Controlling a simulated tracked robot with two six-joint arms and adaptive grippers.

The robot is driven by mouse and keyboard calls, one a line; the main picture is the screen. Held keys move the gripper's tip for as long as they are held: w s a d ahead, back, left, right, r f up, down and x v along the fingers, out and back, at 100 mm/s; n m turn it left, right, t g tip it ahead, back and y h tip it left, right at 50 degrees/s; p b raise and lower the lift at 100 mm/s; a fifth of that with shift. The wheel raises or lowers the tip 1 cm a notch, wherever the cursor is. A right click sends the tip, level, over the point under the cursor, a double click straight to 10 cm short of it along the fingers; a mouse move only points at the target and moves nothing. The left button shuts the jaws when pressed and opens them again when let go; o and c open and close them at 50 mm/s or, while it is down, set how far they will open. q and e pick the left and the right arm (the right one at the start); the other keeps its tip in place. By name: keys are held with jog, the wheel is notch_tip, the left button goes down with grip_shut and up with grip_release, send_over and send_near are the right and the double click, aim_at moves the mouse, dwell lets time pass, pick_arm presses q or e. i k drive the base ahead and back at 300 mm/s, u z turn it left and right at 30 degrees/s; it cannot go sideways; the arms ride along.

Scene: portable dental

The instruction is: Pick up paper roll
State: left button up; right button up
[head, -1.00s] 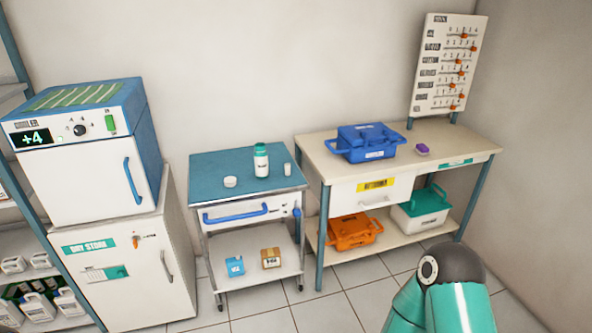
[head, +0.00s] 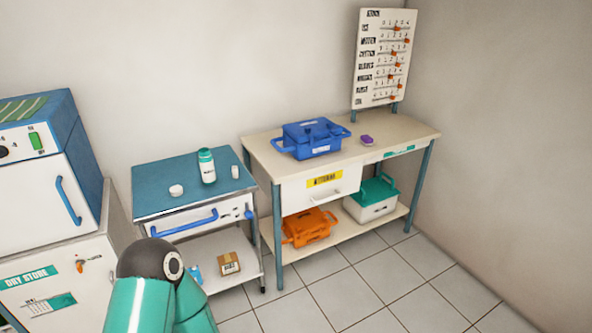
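I cannot pick out a paper roll for certain. A low white round piece (head: 176,190) and a small white upright cylinder (head: 235,171) stand on the blue top of the wheeled cart (head: 160,208). Between them is a white bottle with a teal cap and label (head: 207,166). A teal arm link of mine with a dark joint is at the lower left, in front of part of the cart. Neither gripper shows, so what they hold is hidden.
A bench (head: 425,130) right of the cart bears a blue case (head: 312,138) and a purple item (head: 367,140). Its lower shelf holds an orange case (head: 308,227) and a teal-lidded box (head: 371,198). A cooler (head: 40,185) stands left. The tiled floor (head: 400,285) at front right is clear.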

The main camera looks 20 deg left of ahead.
aim_at(235, 172)
jog(key=z, duration=0.65)
jog(key=i, duration=2.05)
jog(key=z, duration=1.2)
jog(key=i, duration=0.2)
jog(key=u, duration=4)
jog(key=i, duration=0.3)
jog(key=u, duration=0.9)
jog(key=i, duration=0.6)
jog(key=z, duration=0.25)
